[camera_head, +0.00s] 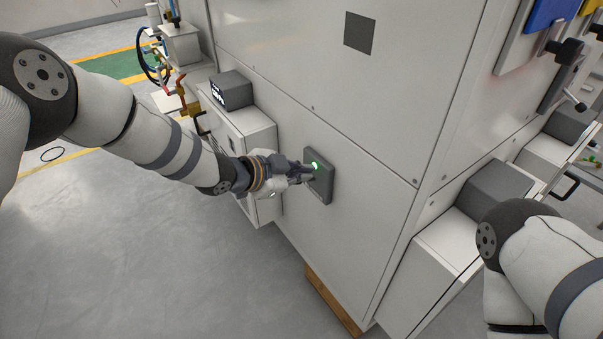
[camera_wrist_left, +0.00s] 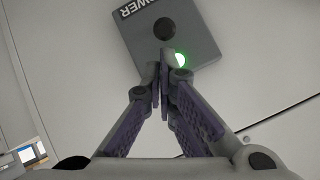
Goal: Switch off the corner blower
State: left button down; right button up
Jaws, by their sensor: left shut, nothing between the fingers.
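A dark grey switch box (camera_head: 319,177) is mounted on the side of the large white cabinet. A green light glows near its top. In the left wrist view the switch box (camera_wrist_left: 180,35) carries a label ending in "OWER", a round black button (camera_wrist_left: 164,29) and the lit green light (camera_wrist_left: 180,60). My left gripper (camera_head: 306,174) is shut and empty, its fingertips right at the face of the box. In the left wrist view the fingertips (camera_wrist_left: 164,66) overlap the box's edge beside the green light; I cannot tell whether they touch. My right gripper is out of view.
The white cabinet (camera_head: 370,110) fills the middle. A smaller white unit with a dark box (camera_head: 232,91) stands left of it, and another dark box (camera_head: 493,187) is at right. Valves and pipes (camera_head: 180,90) are behind left. Grey floor (camera_head: 150,260) is clear at lower left.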

pick_arm(q)
jog(key=shift+s+a+f+h, duration=0.15)
jog(key=shift+a+f+h, duration=0.1)
jog(key=shift+f+h, duration=0.15)
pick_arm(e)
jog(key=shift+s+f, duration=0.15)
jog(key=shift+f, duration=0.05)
